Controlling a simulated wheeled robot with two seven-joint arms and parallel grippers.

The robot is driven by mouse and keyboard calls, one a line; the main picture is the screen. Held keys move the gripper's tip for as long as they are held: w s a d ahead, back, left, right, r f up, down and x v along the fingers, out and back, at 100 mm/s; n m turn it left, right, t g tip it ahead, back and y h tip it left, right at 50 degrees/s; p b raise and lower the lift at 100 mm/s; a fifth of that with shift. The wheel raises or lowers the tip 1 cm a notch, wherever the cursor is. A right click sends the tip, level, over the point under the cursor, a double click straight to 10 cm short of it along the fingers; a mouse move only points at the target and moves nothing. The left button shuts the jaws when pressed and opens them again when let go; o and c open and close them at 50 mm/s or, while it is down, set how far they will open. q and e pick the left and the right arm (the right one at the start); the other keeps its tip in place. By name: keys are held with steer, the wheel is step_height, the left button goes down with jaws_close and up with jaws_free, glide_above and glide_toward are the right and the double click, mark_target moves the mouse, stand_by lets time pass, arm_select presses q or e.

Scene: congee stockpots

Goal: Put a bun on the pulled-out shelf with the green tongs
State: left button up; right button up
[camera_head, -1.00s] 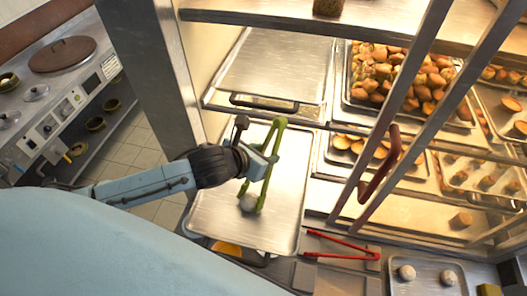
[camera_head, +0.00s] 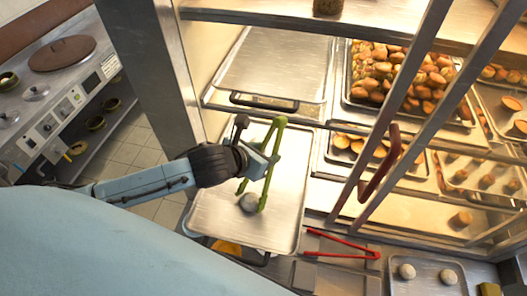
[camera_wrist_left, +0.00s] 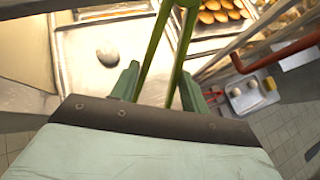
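My left gripper (camera_head: 258,158) is shut on the green tongs (camera_head: 271,168), over the pulled-out shelf (camera_head: 218,218), a flat metal tray. The tongs hang with their legs spread and the tips pointing down. A pale round bun (camera_head: 249,203) is on the shelf by the tips, between the legs as seen from the head; I cannot tell if they touch it. In the left wrist view the bun (camera_wrist_left: 107,55) sits on the tray, left of the tongs (camera_wrist_left: 158,40), whose lower ends are hidden behind the gripper (camera_wrist_left: 158,88). My right gripper is not in view.
Red tongs (camera_head: 343,245) lie on the counter right of the shelf. A small tray (camera_head: 428,262) with pale buns stands at lower right. A glass-fronted case with a red handle (camera_head: 380,165) and trays of pastries (camera_head: 385,75) rises on the right. A metal post (camera_head: 165,75) stands at left.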

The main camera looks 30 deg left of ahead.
arm_select(q)
step_height(320, 180, up, 10)
steer(key=shift+r, duration=0.1)
stand_by(0.5)
steer(key=shift+c, duration=0.7)
